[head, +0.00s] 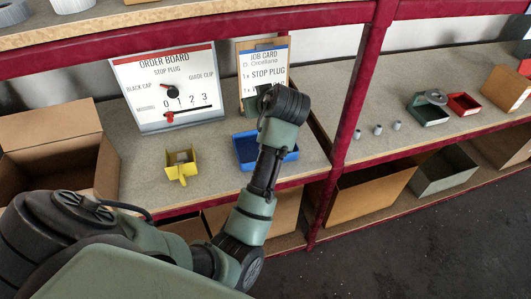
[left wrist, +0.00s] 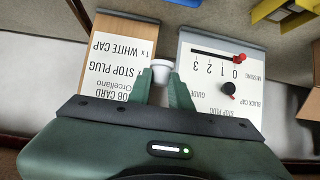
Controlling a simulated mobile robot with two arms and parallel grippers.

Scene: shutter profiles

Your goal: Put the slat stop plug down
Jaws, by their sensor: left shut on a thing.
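The slat stop plug (left wrist: 161,71) is a small white piece with a round rim, between the fingertips of my left gripper (left wrist: 161,88) in the left wrist view. The gripper is shut on it, and it overlaps the edge of the job card (left wrist: 120,60) in that view. In the head view my left arm reaches up in front of the job card (head: 264,62), above the blue tray (head: 240,150). My wrist hides the fingertips and the plug there. My right gripper is in neither view.
The order board (head: 167,83) stands left of the job card, its red pointer at 0. A yellow bin (head: 182,170) with something grey inside stands before it. A cardboard box (head: 50,133) is at left. Small grey plugs (head: 377,130), a green bin (head: 428,113) and red bin (head: 463,105) are right of the post.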

